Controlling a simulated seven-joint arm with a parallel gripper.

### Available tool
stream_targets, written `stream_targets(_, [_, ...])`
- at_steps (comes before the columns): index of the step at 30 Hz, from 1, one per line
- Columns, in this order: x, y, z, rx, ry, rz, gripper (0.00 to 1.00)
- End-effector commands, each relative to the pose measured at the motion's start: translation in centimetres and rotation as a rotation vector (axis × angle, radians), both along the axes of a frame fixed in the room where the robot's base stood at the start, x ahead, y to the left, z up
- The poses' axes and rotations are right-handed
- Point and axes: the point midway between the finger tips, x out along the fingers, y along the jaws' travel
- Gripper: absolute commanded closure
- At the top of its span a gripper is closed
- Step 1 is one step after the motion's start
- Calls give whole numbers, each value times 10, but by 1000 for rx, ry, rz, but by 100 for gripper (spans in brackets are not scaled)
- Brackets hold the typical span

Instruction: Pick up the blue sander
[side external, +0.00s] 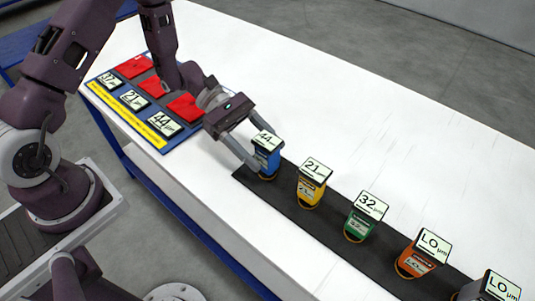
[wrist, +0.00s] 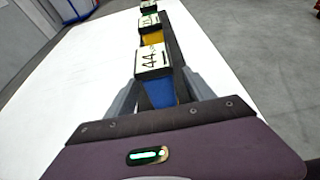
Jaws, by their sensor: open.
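In the wrist view the blue sander (wrist: 158,90) is upright between the two fingers. My gripper (side external: 262,147) is open, with one finger on either side of the sander. In the wrist view my gripper (wrist: 164,95) shows a finger at the left and one at the right of the blue body. I cannot tell whether either finger touches it. The lower part of the sander is partly hidden in the wrist view.
Along the black strip (side external: 337,232) stand a yellow sander (side external: 309,190) marked 21, a green one (side external: 358,225) marked 32, an orange one (side external: 415,263) and another (side external: 487,289). A blue board (side external: 98,89) with red pads lies at the left. The white table (side external: 360,110) behind is clear.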

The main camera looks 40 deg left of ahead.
Motion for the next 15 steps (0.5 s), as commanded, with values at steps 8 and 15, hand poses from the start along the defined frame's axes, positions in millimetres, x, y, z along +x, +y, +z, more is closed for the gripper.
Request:
stream_targets(8, [1,-16,-6,1,-1,1,38])
stream_targets(15, [1,-16,-6,0,-1,1,72])
